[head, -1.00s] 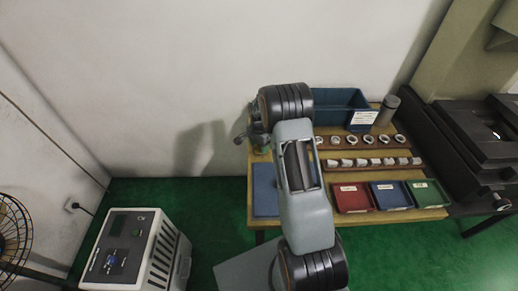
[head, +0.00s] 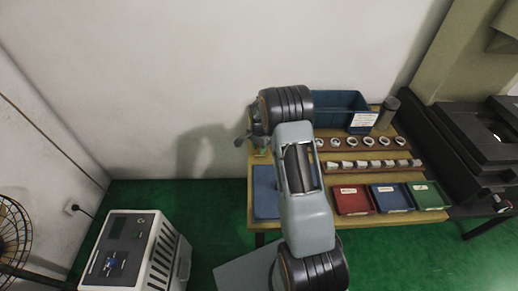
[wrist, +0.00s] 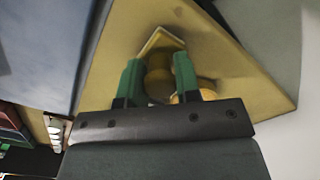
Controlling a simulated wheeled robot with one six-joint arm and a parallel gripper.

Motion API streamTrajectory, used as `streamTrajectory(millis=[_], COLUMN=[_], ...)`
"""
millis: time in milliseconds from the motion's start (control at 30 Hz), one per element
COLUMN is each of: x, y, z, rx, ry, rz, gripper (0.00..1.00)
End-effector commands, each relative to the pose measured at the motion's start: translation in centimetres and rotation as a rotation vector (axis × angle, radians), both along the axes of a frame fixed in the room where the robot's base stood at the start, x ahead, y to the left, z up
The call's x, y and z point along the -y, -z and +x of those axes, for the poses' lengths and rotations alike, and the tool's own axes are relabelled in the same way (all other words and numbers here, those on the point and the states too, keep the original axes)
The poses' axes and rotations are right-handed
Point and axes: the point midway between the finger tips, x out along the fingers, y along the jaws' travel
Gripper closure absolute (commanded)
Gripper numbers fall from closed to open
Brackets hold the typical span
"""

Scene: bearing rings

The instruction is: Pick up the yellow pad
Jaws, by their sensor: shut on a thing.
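In the wrist view my gripper (wrist: 158,72) has its two green fingers closed on a yellow, rounded, handle-like piece (wrist: 158,84). A square yellow pad (wrist: 161,42) with a pale edge shows just beyond the fingertips, in line with that piece; the two look like one object. I cannot tell whether it touches the table. In the head view my arm hides the pad and most of the gripper.
The wooden table (head: 408,173) holds a blue mat (head: 265,190), a blue bin (head: 335,105), a grey cylinder (head: 388,112), rows of rings and red, blue and green trays. Another round yellow piece (wrist: 190,97) shows beside the right finger. A dark machine (head: 470,150) stands right.

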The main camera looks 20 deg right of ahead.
Motion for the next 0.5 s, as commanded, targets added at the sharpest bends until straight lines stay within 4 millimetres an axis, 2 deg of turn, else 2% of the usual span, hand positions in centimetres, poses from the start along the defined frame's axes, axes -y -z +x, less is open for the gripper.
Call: streamTrajectory(millis=[167,267,500], x=[0.0,0.0,2.0], y=[-1.2,-2.8,-7.7], z=[0.0,0.1,-3.3], rx=[0.002,0.004,0.005], ry=[0.0,0.0,0.003], rz=[0.0,-0.001,-0.001], gripper=[0.94,0.94,0.94])
